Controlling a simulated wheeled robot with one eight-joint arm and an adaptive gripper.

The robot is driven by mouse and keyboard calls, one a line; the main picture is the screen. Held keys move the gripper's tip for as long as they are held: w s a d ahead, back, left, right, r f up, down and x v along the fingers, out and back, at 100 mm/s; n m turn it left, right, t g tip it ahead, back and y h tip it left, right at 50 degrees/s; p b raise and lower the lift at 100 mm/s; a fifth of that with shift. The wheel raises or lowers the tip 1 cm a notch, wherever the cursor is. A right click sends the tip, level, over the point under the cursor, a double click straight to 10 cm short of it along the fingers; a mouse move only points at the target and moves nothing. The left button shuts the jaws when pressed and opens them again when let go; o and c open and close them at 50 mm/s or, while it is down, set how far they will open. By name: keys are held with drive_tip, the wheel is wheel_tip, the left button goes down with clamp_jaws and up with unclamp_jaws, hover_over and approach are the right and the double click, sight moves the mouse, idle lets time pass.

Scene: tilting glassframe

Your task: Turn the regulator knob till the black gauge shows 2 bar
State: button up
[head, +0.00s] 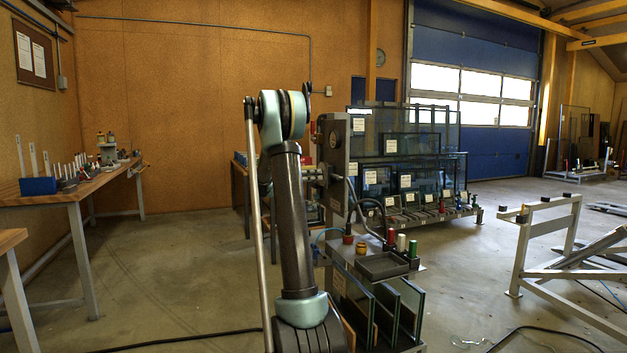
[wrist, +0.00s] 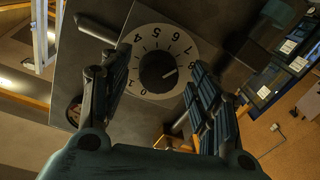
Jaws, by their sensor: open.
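In the wrist view, a round dark knob (wrist: 157,72) sits inside a pale ring scale (wrist: 150,33) with printed numbers, 4 to 7 among them. A light pointer mark on it points right and slightly up; its exact reading is too small to tell. The dial is on a grey panel (wrist: 100,22). My gripper (wrist: 158,68) is open, one finger left of the dial and one right of it; contact cannot be told. I cannot identify the black gauge. In the head view, an upright grey panel (head: 334,135) stands beyond my arm, which hides part of it.
A rack of glass panes (head: 410,145) is behind. A workbench (head: 75,190) stands at left and a grey metal frame (head: 523,245) at right. The floor at left is mostly clear, with a cable.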

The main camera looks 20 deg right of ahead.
drive_tip(key=shift+d, duration=0.45)
drive_tip(key=c, duration=1.1)
drive_tip(key=shift+o, duration=0.2)
